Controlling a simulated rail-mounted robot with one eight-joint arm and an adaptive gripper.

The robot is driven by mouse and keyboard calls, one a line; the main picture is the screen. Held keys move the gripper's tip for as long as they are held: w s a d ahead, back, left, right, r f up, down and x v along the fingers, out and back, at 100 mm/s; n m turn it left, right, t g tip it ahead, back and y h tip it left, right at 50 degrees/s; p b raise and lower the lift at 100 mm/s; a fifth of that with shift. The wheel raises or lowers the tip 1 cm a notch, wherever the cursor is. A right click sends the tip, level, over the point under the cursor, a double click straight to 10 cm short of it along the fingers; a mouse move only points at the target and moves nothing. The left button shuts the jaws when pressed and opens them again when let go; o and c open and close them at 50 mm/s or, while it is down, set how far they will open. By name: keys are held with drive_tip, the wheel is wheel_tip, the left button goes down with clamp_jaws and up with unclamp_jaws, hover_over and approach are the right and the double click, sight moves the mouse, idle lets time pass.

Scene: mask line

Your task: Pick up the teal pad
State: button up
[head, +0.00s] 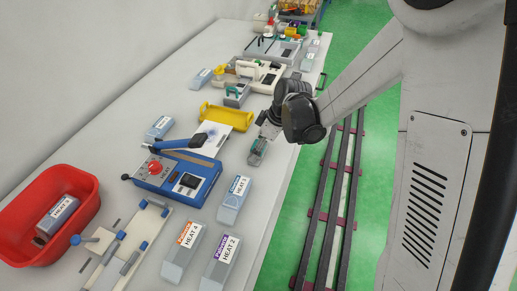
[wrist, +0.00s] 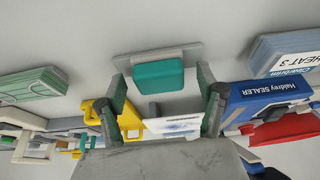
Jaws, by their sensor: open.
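The teal pad (wrist: 158,76) is a rounded block in front of a grey holder (wrist: 140,66) at the upper middle of the wrist view. In the head view a small teal and grey piece (head: 257,152) sits near the bench's right edge, just below my gripper (head: 264,132). In the wrist view my gripper (wrist: 162,98) is open, with a green-lined finger on either side of the pad's line. The pad appears between and beyond the fingertips, with gaps on both sides. Nothing is held. I cannot tell the exact depth between fingertips and pad.
A blue sealer (head: 178,178) stands to the left, with a yellow cradle (head: 226,117) behind it. A HEAT 3 pouch stack (head: 234,200) lies in front of the pad. A red bin (head: 48,205) is far left.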

sight(254, 144)
drive_tip(key=shift+c, duration=0.5)
drive_tip(key=c, duration=1.2)
drive_tip(key=shift+c, duration=0.2)
drive_tip(key=shift+r, duration=0.2)
drive_tip(key=shift+r, duration=0.6)
wheel_tip(254, 144, up, 2)
drive_tip(key=shift+r, duration=0.25)
drive_tip(key=s+a+r, duration=0.7)
drive_tip(key=s+a, duration=0.1)
drive_tip(key=shift+s, duration=0.35)
